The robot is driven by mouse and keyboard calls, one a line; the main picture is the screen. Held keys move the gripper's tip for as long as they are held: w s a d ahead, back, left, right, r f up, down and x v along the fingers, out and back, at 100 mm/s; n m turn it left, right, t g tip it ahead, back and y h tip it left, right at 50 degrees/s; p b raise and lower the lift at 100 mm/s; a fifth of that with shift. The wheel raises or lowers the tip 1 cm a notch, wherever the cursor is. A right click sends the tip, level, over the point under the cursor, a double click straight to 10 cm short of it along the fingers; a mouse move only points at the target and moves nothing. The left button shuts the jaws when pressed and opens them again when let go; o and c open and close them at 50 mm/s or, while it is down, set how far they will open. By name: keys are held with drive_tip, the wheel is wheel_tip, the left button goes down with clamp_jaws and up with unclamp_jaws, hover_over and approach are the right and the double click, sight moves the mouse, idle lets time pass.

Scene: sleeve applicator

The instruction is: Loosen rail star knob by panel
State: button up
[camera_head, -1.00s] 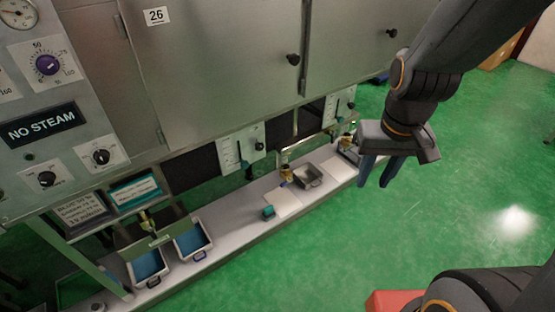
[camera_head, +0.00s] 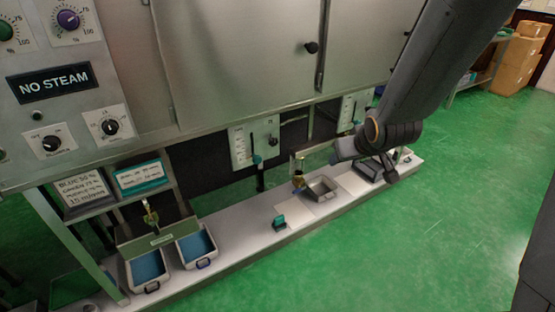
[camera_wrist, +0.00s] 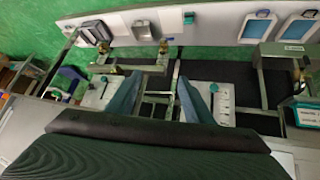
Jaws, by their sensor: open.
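A white scale panel (camera_head: 240,150) with a slider hangs under the cabinet in the head view, with a dark knob (camera_head: 274,141) at its right edge. A second scale panel (camera_head: 346,112) is farther right. Which knob is the rail star knob cannot be told. A bracket with a small brass-coloured fitting (camera_head: 298,180) stands on the bench; a similar fitting shows in the wrist view (camera_wrist: 163,47). My gripper (camera_head: 340,152) is near this bracket, above the bench. In the wrist view its two blue-grey fingers (camera_wrist: 160,82) are apart with nothing held between them, pointing toward the rail area.
The long pale bench (camera_head: 240,222) carries blue-lined trays (camera_head: 148,268), a teal block (camera_head: 279,222) and a metal pan (camera_head: 321,188). The steel cabinet (camera_head: 240,60) overhangs it. A NO STEAM sign (camera_head: 54,83) is at left. The green floor (camera_head: 400,240) in front is clear.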

drive_tip(key=w+a+f+n+t+y+b, duration=0.35)
drive_tip(key=w+a+f+b, duration=0.3)
drive_tip(key=w+b, duration=0.35)
drive_tip(key=n+t+y+b, duration=0.3)
drive_tip(key=y+b, duration=0.3)
drive_tip(key=b, duration=0.3)
approach(275, 143)
drive_tip(key=shift+m+h, duration=0.25)
drive_tip(key=x, duration=0.8)
drive_tip(key=shift+s+a+b, duration=0.1)
drive_tip(key=shift+b, duration=0.3)
drive_tip(key=c, duration=1)
drive_tip(key=shift+c, duration=0.2)
